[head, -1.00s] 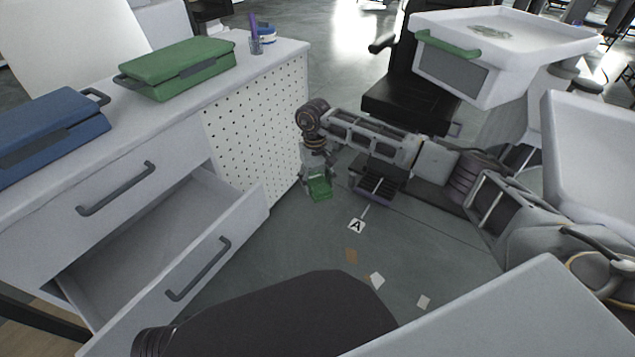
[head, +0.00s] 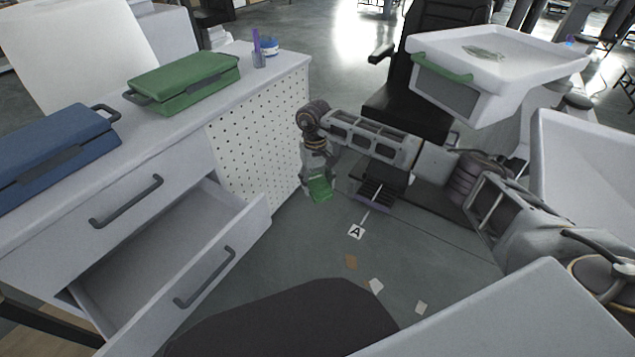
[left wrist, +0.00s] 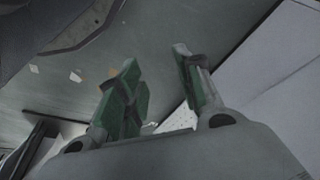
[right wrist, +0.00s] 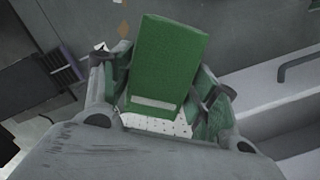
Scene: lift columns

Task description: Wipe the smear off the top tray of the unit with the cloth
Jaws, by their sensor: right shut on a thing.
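The unit's top tray (head: 545,68) is white with a green handle and stands at the upper right of the head view. A greyish-green smear (head: 484,52) lies on its upper surface. My right gripper (head: 318,178) hangs low over the floor, left of the tray and well apart from it. It is shut on the green cloth (head: 320,189), a flat rectangular piece that fills the middle of the right wrist view (right wrist: 168,62). My left gripper (left wrist: 160,85) is open and empty in the left wrist view, its green-padded fingers apart. It cannot be made out in the head view.
A white workbench (head: 185,128) on the left carries a green case (head: 185,85) and a blue case (head: 55,150); its lower drawer (head: 225,275) is pulled out. Another white tray (head: 590,170) is at the right edge. A black chair (head: 415,100) stands behind. Grey floor lies between.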

